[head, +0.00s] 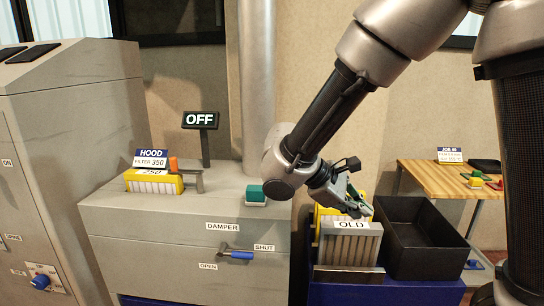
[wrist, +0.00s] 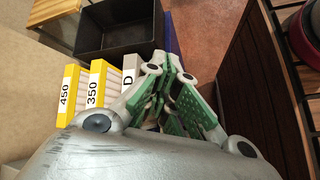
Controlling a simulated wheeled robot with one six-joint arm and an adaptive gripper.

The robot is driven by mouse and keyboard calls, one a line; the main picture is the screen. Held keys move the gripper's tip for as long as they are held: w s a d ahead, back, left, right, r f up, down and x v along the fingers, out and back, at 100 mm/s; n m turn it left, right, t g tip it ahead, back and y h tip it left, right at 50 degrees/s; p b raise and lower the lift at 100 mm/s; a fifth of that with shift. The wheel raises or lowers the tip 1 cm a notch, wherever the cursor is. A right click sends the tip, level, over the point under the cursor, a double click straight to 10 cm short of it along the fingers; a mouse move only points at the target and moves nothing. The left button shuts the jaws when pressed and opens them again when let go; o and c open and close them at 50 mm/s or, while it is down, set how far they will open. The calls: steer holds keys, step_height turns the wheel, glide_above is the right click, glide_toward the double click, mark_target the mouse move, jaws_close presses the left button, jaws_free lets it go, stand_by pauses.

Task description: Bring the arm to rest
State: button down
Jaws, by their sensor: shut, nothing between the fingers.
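My arm reaches down from the upper right in the head view. My gripper (head: 350,200) is shut and empty, above the grey filter labelled OLD (head: 348,243) and close to its top. Whether it touches the filter I cannot tell. In the wrist view the green finger pads of my gripper (wrist: 172,85) meet in front of the camera. The grey filter shows partly in the wrist view (wrist: 131,75), beside yellow filters marked 350 (wrist: 95,92) and 450 (wrist: 68,95). My gripper hides part of the grey filter there.
A black open bin (head: 425,240) stands just right of the filters. A wooden side table (head: 440,178) is behind it. On the left, the grey cabinet (head: 150,220) carries a yellow filter (head: 152,183), a green button (head: 255,193), an OFF sign (head: 200,119) and a blue damper handle (head: 240,255).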

steer(key=s+d+r+m+t+y, duration=0.1)
steer(key=s+d+r+m+y, duration=0.3)
steer(key=s+d+m, duration=0.2)
steer(key=s+d+r+m+t+y, duration=0.1)
steer(key=s+d+r+m+y, duration=0.3)
steer(key=s+d, duration=0.4)
steer(key=d+m+y, duration=0.1)
steer(key=d+m, duration=0.1)
steer(key=shift+d+r+t, duration=0.3)
